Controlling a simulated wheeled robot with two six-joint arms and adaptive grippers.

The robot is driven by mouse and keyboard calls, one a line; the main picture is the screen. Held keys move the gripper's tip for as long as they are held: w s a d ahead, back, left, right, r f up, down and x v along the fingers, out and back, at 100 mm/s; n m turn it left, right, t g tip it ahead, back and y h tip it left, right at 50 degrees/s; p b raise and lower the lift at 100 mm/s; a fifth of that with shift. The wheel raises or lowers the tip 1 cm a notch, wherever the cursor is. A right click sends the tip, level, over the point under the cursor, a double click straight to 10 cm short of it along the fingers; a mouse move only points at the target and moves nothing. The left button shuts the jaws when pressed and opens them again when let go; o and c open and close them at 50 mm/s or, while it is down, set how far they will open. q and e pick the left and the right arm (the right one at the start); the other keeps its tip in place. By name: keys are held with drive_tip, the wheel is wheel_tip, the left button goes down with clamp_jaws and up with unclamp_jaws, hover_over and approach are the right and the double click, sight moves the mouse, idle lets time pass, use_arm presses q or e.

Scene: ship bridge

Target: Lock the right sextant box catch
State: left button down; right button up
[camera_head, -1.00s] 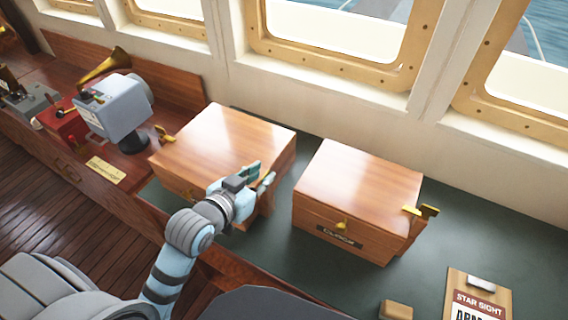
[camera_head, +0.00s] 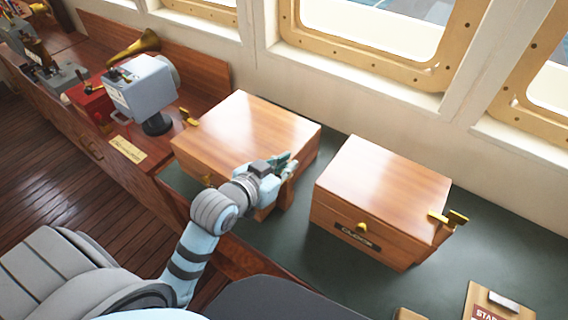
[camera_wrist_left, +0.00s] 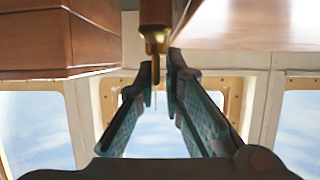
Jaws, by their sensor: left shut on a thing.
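Two closed wooden boxes stand on the dark green top. The left box (camera_head: 245,125) has a brass catch (camera_head: 189,117) at its left end, and the right box (camera_head: 385,185) has one (camera_head: 448,217) at its right end. I cannot tell from a label which is the sextant box. My left gripper (camera_head: 284,166) is at the right end of the left box, its fingers covering the catch there. In the left wrist view, my left gripper (camera_wrist_left: 160,68) is shut around a brass catch (camera_wrist_left: 155,42) below a wooden piece (camera_wrist_left: 155,12). My right gripper is not in view.
A gap of green top separates the two boxes. A clipboard (camera_head: 495,303) lies at front right. A grey instrument (camera_head: 143,88) and a brass horn (camera_head: 135,45) stand left of the boxes. Windows line the back wall.

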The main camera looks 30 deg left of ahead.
use_arm(q)
drive_tip(key=shift+f+m+h, duration=0.15)
drive_tip(key=shift+m+h, duration=0.35)
drive_tip(key=shift+h, duration=0.2)
drive_tip(key=shift+m+g, duration=0.3)
drive_tip(key=shift+a+f+m+h+b, duration=0.1)
drive_tip(key=shift+m+h+b, duration=0.35)
drive_tip(key=shift+m+h, duration=0.4)
drive_tip(key=m+g+h+b, duration=0.3)
drive_tip(key=b, duration=0.2)
drive_tip(key=m+g+h+b, duration=0.2)
drive_tip(key=m+h+b, duration=0.1)
drive_tip(key=m+b, duration=0.1)
drive_tip(key=shift+w+f+g+h+b, duration=0.15)
drive_tip(key=shift+g+h+b, duration=0.25)
drive_tip(key=shift+b, duration=0.25)
drive_tip(key=m+g, duration=0.1)
drive_tip(key=m+g+h+b, duration=0.1)
drive_tip(key=shift+r+m+g, duration=0.25)
drive_tip(key=shift+g, duration=0.15)
drive_tip(key=shift+d+m+g+h+b, duration=0.2)
drive_tip(key=shift+m+g+h+b, duration=0.35)
drive_tip(key=shift+m+g, duration=1.35)
drive_tip(key=shift+g, duration=0.4)
